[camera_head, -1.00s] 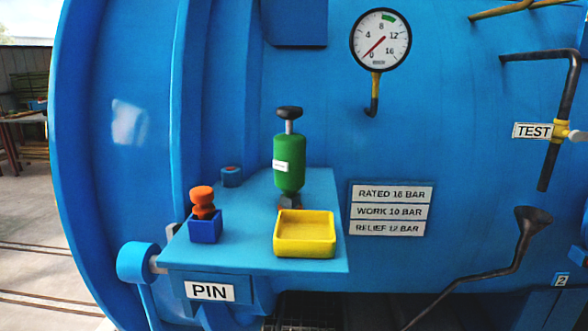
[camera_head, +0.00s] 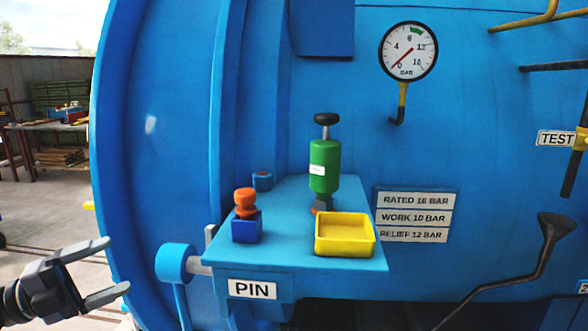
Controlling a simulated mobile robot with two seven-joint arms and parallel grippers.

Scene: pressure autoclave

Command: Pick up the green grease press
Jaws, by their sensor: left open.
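The green grease press (camera_head: 324,166) stands upright on the blue shelf (camera_head: 290,255), with a black knob on top and a small white label on its body. Its lower end is partly hidden behind the yellow tray. My left gripper (camera_head: 118,266) is at the lower left of the head view, left of the shelf and well apart from the press. Its two fingers are spread and nothing is between them. My right gripper is not in the view.
A yellow tray (camera_head: 345,249) sits in front of the press. An orange knobbed piece (camera_head: 245,203) stands in a blue block (camera_head: 247,228) to the left. A small blue cylinder (camera_head: 262,181) is behind. A gauge (camera_head: 408,51) hangs above right. A blue round boss (camera_head: 174,263) flanks the shelf's left side.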

